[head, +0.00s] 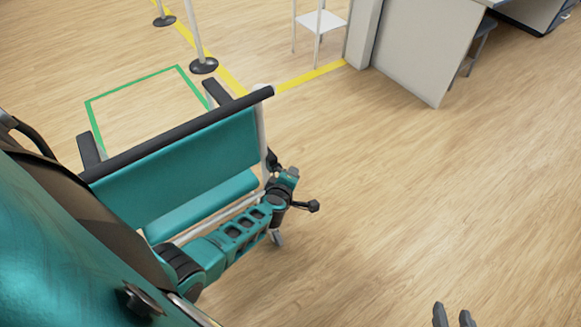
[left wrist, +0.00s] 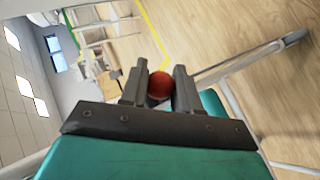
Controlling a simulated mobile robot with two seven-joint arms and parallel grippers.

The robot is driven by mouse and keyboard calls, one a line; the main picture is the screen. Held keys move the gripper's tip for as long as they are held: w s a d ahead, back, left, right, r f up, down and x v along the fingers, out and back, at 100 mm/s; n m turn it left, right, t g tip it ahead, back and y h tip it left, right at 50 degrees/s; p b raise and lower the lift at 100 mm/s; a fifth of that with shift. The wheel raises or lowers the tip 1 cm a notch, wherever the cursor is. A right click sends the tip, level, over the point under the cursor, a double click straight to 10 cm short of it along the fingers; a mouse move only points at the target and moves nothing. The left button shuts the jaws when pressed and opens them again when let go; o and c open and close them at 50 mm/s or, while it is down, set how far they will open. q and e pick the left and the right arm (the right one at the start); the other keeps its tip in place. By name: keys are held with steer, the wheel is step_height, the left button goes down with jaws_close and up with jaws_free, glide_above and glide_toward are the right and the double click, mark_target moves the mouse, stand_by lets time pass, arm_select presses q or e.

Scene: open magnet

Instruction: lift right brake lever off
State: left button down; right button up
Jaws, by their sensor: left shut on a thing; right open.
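A teal chair (head: 190,160) with a black top bar and white frame tubes stands at the left of the head view. My left gripper (head: 273,161) is beside the chair's right-hand frame tube, mostly hidden by its own wrist. In the left wrist view, my left gripper's dark fingers are shut on a round red knob (left wrist: 160,85). The knob looks like the end of the brake lever; the lever's shaft is hidden. The knob is not visible in the head view. My right gripper (head: 454,316) is open and empty at the bottom edge, far from the chair.
A green floor square (head: 130,92) lies beyond the chair, next to a yellow line (head: 310,76). Barrier posts (head: 203,65) stand behind it. A white stool (head: 321,20) and a grey cabinet (head: 425,55) stand at the back. The floor on the right is clear.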

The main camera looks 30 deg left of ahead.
steer(key=shift+r, duration=0.25)
arm_select(q)
steer(key=shift+r, duration=0.1)
steer(key=c, duration=0.8)
jaws_free()
steer(key=shift+c, duration=0.2)
arm_select(e)
steer(key=shift+r, duration=0.1)
